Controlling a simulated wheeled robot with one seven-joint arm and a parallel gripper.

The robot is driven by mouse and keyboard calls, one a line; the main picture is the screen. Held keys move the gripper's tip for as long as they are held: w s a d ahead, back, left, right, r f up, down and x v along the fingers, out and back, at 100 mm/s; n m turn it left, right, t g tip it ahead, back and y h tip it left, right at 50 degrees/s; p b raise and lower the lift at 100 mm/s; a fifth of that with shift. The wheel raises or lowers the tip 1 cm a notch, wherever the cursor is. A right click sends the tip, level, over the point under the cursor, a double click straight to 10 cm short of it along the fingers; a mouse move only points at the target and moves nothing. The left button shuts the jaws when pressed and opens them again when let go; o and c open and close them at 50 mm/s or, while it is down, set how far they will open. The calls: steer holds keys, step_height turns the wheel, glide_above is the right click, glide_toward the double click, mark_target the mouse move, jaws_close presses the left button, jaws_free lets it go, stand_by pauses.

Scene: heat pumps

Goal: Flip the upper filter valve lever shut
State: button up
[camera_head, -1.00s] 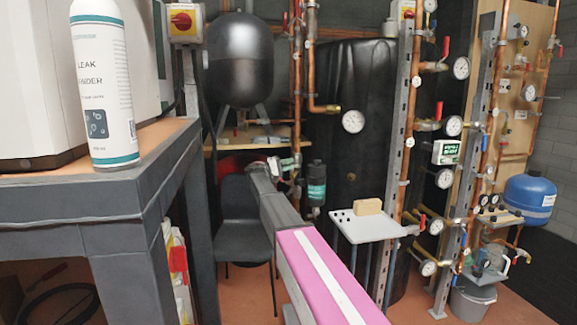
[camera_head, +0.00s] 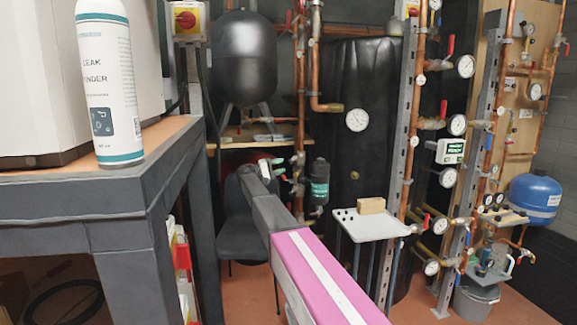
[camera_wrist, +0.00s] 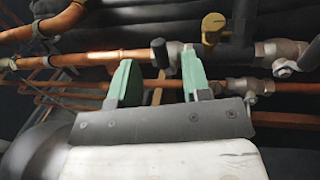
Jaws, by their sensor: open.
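The filter (camera_head: 319,183), a dark canister with a teal label, hangs beside the copper pipes in the head view. Its upper valve is small and partly unclear there, near the pipe just left of the canister top. My gripper (camera_head: 268,172) is left of this pipework in the head view. In the wrist view my gripper (camera_wrist: 157,82) has its two green fingers apart with nothing held. A dark upright lever or knob (camera_wrist: 158,52) shows beyond the gap, beside a metal valve body (camera_wrist: 174,57). I cannot tell whether it is the upper filter valve lever.
A yellow fitting (camera_wrist: 213,27) and copper pipes (camera_wrist: 95,57) run close beyond my fingers. A white shelf (camera_head: 376,224) with a tan block stands right of my arm. The workbench (camera_head: 150,180) with a spray can (camera_head: 107,85) stands at left; a dark chair (camera_head: 240,225) is behind.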

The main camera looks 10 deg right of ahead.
steer(key=shift+a+f, duration=0.25)
steer(key=shift+a, duration=0.95)
steer(key=shift+a+f, duration=0.25)
steer(key=shift+a, duration=0.95)
steer(key=shift+s, duration=0.1)
steer(key=s+d+f+n+y, duration=0.1)
steer(key=s+d+f+y, duration=0.35)
steer(key=s+f, duration=0.7)
steer(key=s+d+f+n+y, duration=0.25)
steer(key=s+f+y, duration=0.25)
steer(key=s+f, duration=0.6)
steer(key=s+a+f+m+y, duration=0.1)
steer(key=s+f+y, duration=0.4)
steer(key=s, duration=0.7)
steer(key=s+a+f+m+y, duration=0.2)
steer(key=s+a+f+y, duration=0.2)
steer(key=s+f, duration=0.4)
steer(key=s+y, duration=0.1)
steer(key=s, duration=0.3)
steer(key=shift+s+a+f+y, duration=0.15)
steer(key=shift+s+a+y, duration=0.2)
steer(key=shift+s, duration=0.05)
steer(key=shift+w, duration=0.1)
